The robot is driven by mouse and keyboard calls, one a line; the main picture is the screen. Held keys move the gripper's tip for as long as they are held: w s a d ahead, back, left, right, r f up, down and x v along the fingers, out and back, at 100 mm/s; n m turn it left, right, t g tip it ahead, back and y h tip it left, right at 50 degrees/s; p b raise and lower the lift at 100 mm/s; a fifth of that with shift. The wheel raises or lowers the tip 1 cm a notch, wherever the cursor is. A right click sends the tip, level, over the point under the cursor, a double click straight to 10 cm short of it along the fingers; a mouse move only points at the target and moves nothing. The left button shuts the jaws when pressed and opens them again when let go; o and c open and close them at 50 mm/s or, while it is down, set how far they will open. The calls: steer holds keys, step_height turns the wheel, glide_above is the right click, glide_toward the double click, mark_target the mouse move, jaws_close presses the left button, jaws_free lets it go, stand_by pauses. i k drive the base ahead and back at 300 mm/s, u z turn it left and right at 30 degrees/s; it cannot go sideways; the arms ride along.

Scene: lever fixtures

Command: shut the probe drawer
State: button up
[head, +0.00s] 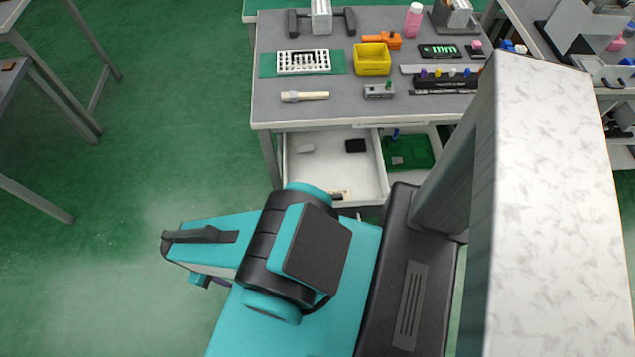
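Two open drawers show under the front edge of the workbench (310,112). The left drawer (320,177) is white and holds a small grey piece, a black block and a small light piece near its front. The right drawer (432,182) has a green board in it with a small blue part at the back. No label shows which one is the probe drawer. My teal and black arm covers part of the left drawer's front, and my column side hides the right drawer's right part. My gripper is not seen in the head view.
On the bench are a yellow bin (372,60), a white rack (303,62) on a green mat, an orange tool (384,40) and a pink bottle (413,20). Another bench stands at the right, and table legs at the left. The green floor left of the bench is clear.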

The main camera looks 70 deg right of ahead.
mark_target(331, 167)
steer(key=u, duration=0.15)
steer(key=k, duration=0.45)
steer(key=z, duration=0.65)
steer(key=k, duration=0.75)
steer(key=z, duration=0.8)
